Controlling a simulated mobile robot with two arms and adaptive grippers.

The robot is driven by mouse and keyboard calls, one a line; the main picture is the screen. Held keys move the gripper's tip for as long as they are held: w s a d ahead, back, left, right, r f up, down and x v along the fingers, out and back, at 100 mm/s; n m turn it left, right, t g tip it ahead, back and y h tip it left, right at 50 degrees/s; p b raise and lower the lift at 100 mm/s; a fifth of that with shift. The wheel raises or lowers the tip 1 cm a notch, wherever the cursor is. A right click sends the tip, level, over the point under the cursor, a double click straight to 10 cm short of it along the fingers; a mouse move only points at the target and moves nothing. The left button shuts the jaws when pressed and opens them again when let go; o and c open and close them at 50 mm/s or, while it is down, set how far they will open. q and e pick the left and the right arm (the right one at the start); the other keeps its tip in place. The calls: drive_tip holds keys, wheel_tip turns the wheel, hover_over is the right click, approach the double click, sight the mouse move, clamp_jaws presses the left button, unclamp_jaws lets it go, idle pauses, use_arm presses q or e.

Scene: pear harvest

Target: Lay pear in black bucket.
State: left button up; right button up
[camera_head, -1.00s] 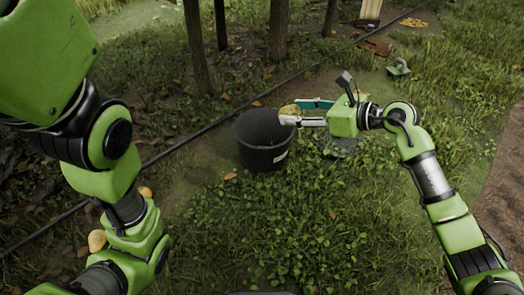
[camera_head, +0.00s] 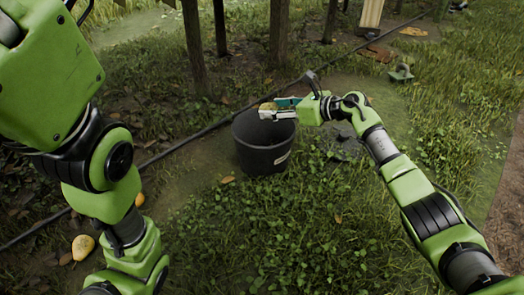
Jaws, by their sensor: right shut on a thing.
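The black bucket (camera_head: 262,157) stands upright on the ground near the middle of the view, with a pale label on its right side. My right gripper (camera_head: 270,108) is over the bucket's far right rim, shut on a yellowish pear (camera_head: 268,106). The pear is partly hidden by the fingers and appears above the bucket's opening. My left arm fills the left side, and its gripper is out of view. The inside of the bucket is dark.
Two yellow pears lie on the ground at the left, one (camera_head: 83,247) near my left arm and another (camera_head: 139,200) beyond it. A black hose (camera_head: 178,146) runs behind the bucket. Tree trunks (camera_head: 279,35) stand farther back. Grass in front is clear.

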drive_tip(key=shift+w+a+f, duration=0.15)
drive_tip(key=shift+w, duration=0.1)
idle(0.3)
drive_tip(key=shift+w+a, duration=0.45)
drive_tip(key=shift+a, duration=0.2)
